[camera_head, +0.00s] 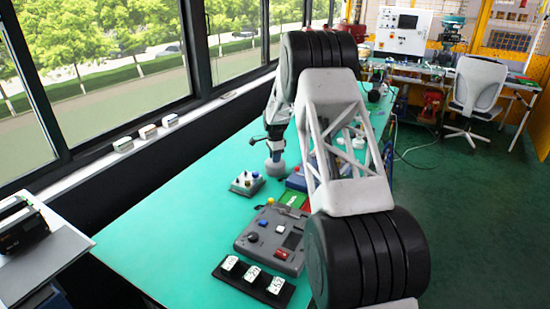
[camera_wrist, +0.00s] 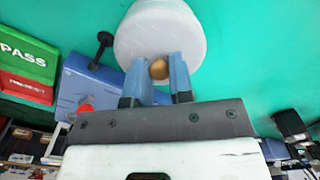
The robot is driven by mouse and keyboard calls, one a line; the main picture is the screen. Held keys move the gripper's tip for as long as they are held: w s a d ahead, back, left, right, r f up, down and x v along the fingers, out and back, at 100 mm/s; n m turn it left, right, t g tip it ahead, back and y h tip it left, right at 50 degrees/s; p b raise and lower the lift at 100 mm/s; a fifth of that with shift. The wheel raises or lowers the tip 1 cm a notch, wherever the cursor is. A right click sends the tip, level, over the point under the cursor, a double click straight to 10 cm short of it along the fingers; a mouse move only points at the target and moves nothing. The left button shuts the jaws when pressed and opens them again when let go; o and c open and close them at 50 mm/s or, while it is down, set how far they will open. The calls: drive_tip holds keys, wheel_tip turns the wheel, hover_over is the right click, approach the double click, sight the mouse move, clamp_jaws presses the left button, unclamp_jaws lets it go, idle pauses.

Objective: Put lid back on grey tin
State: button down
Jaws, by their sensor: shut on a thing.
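My gripper (camera_wrist: 162,66) is shut on a small brown knob (camera_wrist: 158,69), held between its two blue-grey fingers. Beyond the knob in the wrist view is a round, pale grey-white body (camera_wrist: 160,28), which looks like the lid. I cannot tell where lid and tin part, or whether the lid rests on the tin. The tin's lower part is not clear.
A small box with knobs (camera_head: 247,183) stands just left of the gripper. A grey control panel (camera_head: 272,238) and a black rack with white blocks (camera_head: 254,280) lie nearer. Green PASS and red trays (camera_wrist: 25,62) and a blue box (camera_wrist: 92,90) lie close by. The left table is clear.

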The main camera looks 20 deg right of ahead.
drive_tip(key=shift+c, duration=2.3)
unclamp_jaws()
drive_tip(key=shift+r, duration=0.1)
drive_tip(key=shift+r, duration=3.4)
clamp_jaws()
